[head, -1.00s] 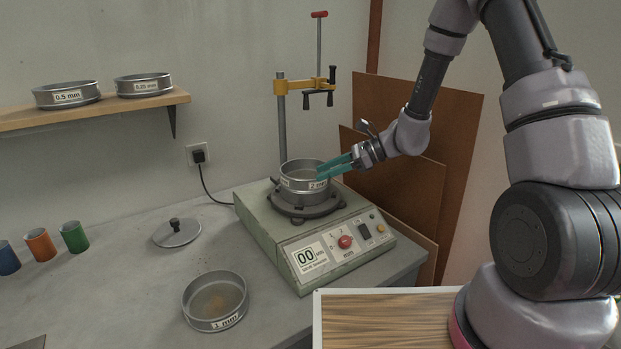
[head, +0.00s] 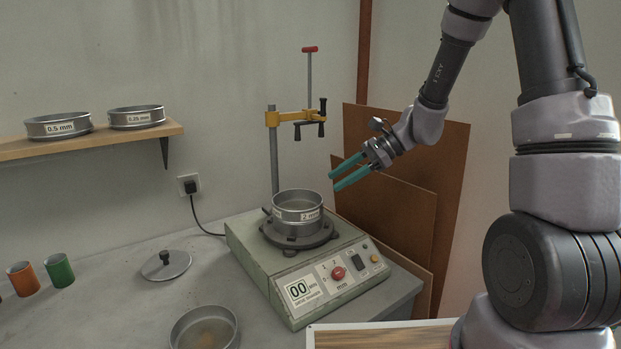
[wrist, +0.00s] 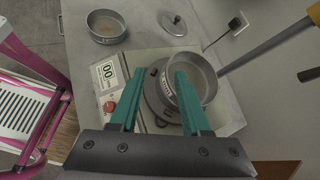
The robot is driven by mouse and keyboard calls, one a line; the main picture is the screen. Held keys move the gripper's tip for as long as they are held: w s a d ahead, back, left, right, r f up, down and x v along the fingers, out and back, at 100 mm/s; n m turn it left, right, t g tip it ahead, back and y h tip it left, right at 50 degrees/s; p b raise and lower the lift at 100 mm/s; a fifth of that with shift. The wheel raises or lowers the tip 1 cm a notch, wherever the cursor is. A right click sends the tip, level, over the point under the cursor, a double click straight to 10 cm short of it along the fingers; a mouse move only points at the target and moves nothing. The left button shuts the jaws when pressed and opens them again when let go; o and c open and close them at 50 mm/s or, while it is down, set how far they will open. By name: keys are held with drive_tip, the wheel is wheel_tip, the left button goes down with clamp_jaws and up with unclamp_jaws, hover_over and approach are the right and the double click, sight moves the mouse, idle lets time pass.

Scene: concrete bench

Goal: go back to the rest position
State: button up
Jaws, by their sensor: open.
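My gripper (head: 343,175) has teal fingers and is open and empty. In the head view it hangs in the air to the right of and above the 2 mm sieve (head: 298,207), apart from it. The sieve sits upright on the round plate of the shaker (head: 284,291), whose display reads 00. In the wrist view my gripper (wrist: 157,78) points down toward the shaker, and its right finger overlaps the sieve (wrist: 207,80) in the picture.
A yellow clamp (head: 290,118) on a post stands behind the sieve. A lid (head: 167,265), another sieve (head: 204,330) with brown material and coloured cups (head: 59,271) stand on the bench. A shelf (head: 95,144) holds two sieves. Brown boards (head: 400,200) lean behind my arm.

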drive_tip(key=s+d+r+n+t+h, duration=0.7)
drive_tip(key=s+d+r+n+h, duration=0.2)
drive_tip(key=s+d+r, duration=0.6)
wheel_tip(320, 180, up, 4)
drive_tip(key=shift+s+d+n, duration=0.35)
drive_tip(key=shift+s+n, duration=0.15)
drive_tip(key=shift+s, duration=0.6)
